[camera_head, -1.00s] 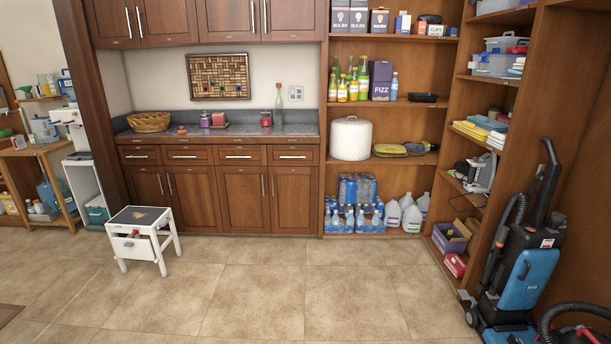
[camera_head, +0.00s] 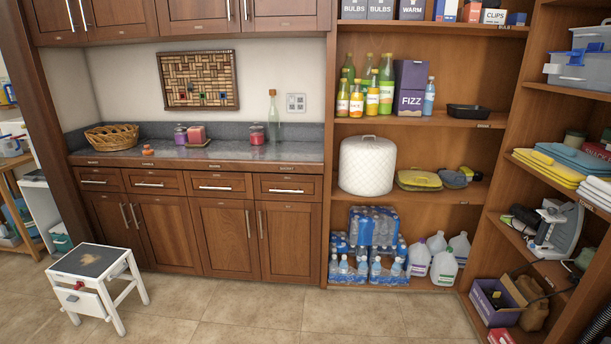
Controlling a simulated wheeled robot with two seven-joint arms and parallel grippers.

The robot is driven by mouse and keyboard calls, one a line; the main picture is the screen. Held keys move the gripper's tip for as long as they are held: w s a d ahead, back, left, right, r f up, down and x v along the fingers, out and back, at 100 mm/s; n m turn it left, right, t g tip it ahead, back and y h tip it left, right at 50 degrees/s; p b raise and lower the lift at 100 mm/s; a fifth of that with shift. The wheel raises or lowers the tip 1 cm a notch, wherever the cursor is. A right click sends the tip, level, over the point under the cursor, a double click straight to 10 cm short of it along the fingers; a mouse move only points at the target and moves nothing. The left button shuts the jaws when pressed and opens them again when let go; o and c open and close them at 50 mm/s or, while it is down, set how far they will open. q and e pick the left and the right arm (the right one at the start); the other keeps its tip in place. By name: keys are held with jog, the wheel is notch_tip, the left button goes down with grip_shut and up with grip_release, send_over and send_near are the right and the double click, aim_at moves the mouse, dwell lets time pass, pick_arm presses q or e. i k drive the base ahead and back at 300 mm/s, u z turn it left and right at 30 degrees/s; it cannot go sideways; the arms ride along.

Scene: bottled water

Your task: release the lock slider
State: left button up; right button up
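No lock slider can be made out in this view. Packs of bottled water (camera_head: 371,228) are stacked on the lowest shelf of the wooden shelving, left of several white jugs (camera_head: 444,263). A small white stool (camera_head: 107,300) with a dark, worn top stands on the floor at the lower left. It has a white front panel with a small red item at its upper edge. Neither of my grippers is in view.
A wooden base cabinet (camera_head: 226,232) with a grey counter runs along the back wall. A purple box (camera_head: 492,302) sits on the low right shelf. The tiled floor (camera_head: 270,322) in the middle front is clear.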

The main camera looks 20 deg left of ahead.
aim_at(79, 284)
jog(key=u, duration=2.45)
jog(key=i, duration=2)
jog(key=u, duration=1)
jog(key=i, duration=1.1)
